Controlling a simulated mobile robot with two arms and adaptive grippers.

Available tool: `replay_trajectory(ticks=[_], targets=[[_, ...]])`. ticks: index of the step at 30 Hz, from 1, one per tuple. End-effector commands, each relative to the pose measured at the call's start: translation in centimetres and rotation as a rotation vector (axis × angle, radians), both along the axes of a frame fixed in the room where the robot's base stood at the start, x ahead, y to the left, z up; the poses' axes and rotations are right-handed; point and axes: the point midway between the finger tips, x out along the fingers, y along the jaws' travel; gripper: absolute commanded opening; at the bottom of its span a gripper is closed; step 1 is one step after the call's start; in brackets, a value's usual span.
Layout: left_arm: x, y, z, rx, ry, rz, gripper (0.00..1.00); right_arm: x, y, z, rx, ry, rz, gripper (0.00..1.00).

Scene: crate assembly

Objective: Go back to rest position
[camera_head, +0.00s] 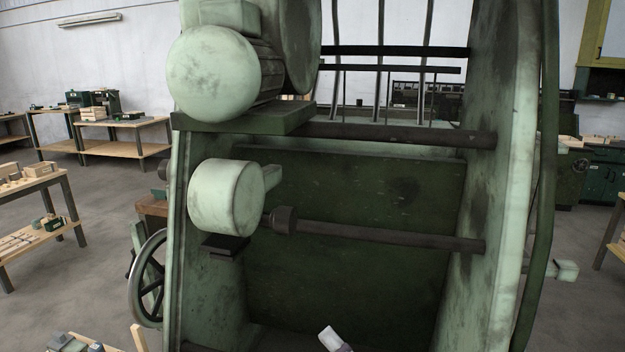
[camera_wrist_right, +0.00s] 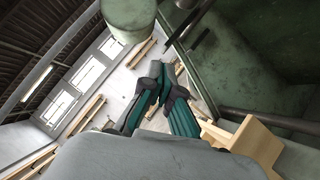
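In the right wrist view my right gripper (camera_wrist_right: 163,86) reaches up the middle of the picture. Its dark and teal fingers lean together at the tips, and I see nothing between them. In the head view only a small pale piece (camera_head: 333,340) shows at the bottom edge; I cannot tell for sure whether it is part of my right gripper. A light wooden piece (camera_wrist_right: 254,146), perhaps part of a crate, shows at the lower right of the right wrist view, apart from the fingers. My left gripper is in neither view.
A large green machine (camera_head: 505,200) with horizontal bars fills the middle of the head view, close in front. A handwheel (camera_head: 150,278) sticks out on its left. Wooden workbenches (camera_head: 130,148) stand behind at left. Grey floor (camera_head: 95,290) is open between them.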

Motion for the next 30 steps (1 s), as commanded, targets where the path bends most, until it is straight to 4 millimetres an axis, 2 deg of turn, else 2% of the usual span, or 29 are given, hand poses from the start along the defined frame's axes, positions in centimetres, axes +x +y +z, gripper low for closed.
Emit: replay_trajectory(ticks=[2, 3, 5, 6, 8, 9, 12, 15, 18, 22, 27, 28, 30], targets=[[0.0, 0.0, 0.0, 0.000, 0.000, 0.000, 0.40, 0.6, -4.0, -0.3, 0.242, 0.179, -0.162, 0.00], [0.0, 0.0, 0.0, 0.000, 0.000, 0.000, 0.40, 0.7, -6.3, -1.0, 0.359, 0.275, -0.248, 0.00], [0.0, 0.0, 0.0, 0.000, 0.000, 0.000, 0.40, 0.5, -9.5, -3.0, 0.523, 0.427, -0.374, 0.00], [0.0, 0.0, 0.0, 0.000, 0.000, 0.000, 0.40, -0.1, -11.5, -4.7, 0.626, 0.535, -0.459, 0.00], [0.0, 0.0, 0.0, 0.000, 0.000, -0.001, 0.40, -1.6, -14.2, -7.8, 0.770, 0.699, -0.585, 0.00], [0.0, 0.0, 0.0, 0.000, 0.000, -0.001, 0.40, -3.1, -15.5, -9.9, 0.858, 0.810, -0.667, 0.00], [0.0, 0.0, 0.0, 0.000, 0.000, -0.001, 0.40, -7.2, -17.6, -14.6, 1.020, 1.056, -0.844, 0.00], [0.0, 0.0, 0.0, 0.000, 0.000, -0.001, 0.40, -11.2, -18.2, -17.7, 1.116, 1.241, -0.971, 0.00], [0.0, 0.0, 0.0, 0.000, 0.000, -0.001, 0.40, -14.7, -18.3, -19.7, 1.177, 1.391, -1.069, 0.00], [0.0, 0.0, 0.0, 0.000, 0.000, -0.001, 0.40, -18.9, -18.0, -21.4, 1.226, 1.557, -1.178, 0.00], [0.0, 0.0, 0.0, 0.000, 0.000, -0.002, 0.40, -24.1, -17.2, -22.6, 1.260, 1.750, -1.301, 0.00], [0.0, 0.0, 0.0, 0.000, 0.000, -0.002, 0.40, -25.1, -17.0, -22.7, 1.263, 1.784, -1.323, 0.00], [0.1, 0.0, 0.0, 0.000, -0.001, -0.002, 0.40, -24.3, -17.0, -24.7, 1.256, 1.783, -1.326, 0.00]])
